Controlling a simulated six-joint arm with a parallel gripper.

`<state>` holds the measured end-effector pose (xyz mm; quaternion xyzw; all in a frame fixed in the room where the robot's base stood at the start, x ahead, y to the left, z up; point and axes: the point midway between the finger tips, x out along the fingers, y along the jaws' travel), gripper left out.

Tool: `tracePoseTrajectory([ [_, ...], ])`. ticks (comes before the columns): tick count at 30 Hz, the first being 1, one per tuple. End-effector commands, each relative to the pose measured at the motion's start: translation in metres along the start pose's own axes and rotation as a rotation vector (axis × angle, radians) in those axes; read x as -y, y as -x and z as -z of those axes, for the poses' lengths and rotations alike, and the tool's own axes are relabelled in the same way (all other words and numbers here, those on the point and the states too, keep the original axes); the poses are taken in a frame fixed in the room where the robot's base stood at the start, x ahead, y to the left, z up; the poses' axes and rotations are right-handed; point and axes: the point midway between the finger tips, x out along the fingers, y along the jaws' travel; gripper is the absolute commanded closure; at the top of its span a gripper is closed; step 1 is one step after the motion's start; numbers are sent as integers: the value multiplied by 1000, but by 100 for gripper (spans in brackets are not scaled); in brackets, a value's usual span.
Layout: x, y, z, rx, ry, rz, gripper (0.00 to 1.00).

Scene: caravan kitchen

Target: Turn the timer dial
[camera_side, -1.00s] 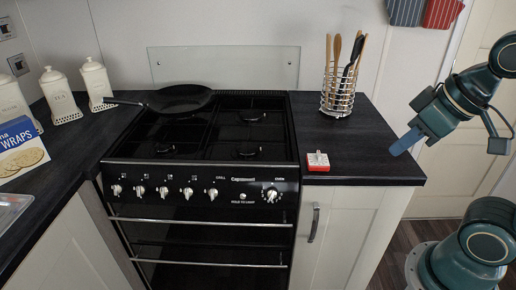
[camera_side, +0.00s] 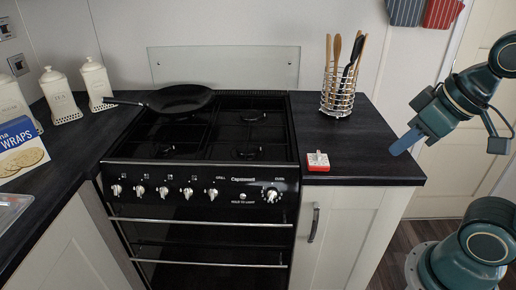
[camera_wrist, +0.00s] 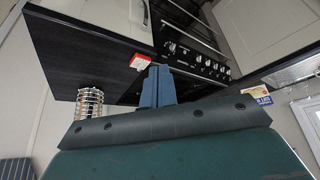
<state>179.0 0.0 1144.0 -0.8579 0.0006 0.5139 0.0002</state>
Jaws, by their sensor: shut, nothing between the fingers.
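The timer (camera_side: 318,161) is a small red block with a white top, which seems to carry the dial. It sits on the black worktop just right of the cooker, near the front edge. The dial's setting is too small to read. The timer also shows in the wrist view (camera_wrist: 140,62), just beyond my fingertips. My gripper (camera_side: 393,152) is at the right of the worktop, its blue fingers shut and empty. It is apart from the timer, to its right. In the wrist view the fingers (camera_wrist: 158,72) stand together at the centre.
A black cooker (camera_side: 205,150) with front knobs stands left of the timer. A black pan (camera_side: 180,99) is on its hob. A wire utensil holder (camera_side: 338,97) stands behind the timer. The worktop (camera_side: 370,165) between timer and gripper is clear.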

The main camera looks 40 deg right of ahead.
Motion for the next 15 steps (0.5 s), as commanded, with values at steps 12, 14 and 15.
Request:
tracePoseTrajectory([
  [12, -15, -5, 39, 52, -86, -65, 100],
  [14, -18, -8, 49, 66, -110, -85, 100],
  [15, -21, -10, 56, 76, -128, -99, 100],
])
